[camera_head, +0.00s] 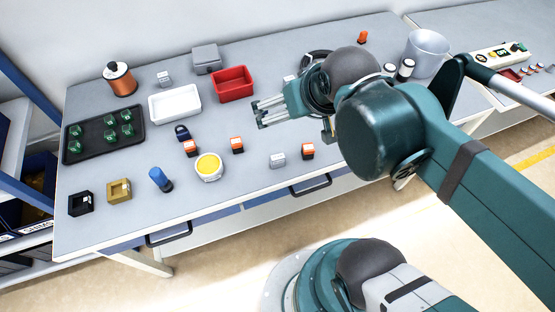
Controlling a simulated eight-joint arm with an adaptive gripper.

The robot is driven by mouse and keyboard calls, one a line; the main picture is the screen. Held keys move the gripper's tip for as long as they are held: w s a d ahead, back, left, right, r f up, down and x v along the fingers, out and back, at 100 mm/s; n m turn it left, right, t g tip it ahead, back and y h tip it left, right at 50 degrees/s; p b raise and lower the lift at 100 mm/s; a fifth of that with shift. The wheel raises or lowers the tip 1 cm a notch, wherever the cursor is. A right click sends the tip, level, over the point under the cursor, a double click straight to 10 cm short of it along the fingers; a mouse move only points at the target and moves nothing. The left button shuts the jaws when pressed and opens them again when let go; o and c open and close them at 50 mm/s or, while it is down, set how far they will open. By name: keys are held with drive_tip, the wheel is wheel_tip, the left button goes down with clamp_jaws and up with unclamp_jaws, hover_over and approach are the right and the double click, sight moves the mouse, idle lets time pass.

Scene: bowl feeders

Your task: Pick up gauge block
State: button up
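I cannot tell for certain which thing is the gauge block. One candidate is a small silver-grey block (277,160) near the front of the table, just left of an orange-and-black piece. Another small grey block (165,78) stands at the back, above the white tray. My gripper (257,115) is over the middle of the table, pointing left. Its fingers look apart, with nothing seen between them. The front silver-grey block is below it in the picture, apart from it. My arm hides part of the table's right side.
A white tray (152,106), a red bin (251,90) and a grey box (206,68) stand at the back. A black tray (75,153) with several green pieces is at left. A yellow-topped round piece (209,166) and several orange-and-black pieces occupy the middle.

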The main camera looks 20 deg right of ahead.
drive_tip(key=c, duration=2.2)
drive_tip(key=shift+a, duration=0.1)
drive_tip(key=n+g+h+p, duration=0.3)
drive_tip(key=n+g+p, duration=0.25)
drive_tip(key=n, duration=0.85)
hover_over(276, 157)
drive_tip(key=w+a, duration=0.1)
drive_tip(key=w, duration=0.1)
wheel_tip(276, 157, down, 9)
drive_tip(key=shift+s+a+f+n+g+h+p, duration=0.3)
drive_tip(key=shift+s+a+f+n+g+h, duration=0.2)
drive_tip(key=shift+n, duration=0.3)
drive_tip(key=shift+s+a+f+n+g+h+p, duration=0.35)
drive_tip(key=shift+f+n+g, duration=0.2)
drive_tip(key=shift+n, duration=0.25)
drive_tip(key=shift+s+d, duration=0.1)
drive_tip(key=shift+d, duration=0.05)
drive_tip(key=shift+b+x, duration=0.35)
drive_tip(key=shift+x, duration=0.9)
drive_tip(key=shift+f, duration=0.1)
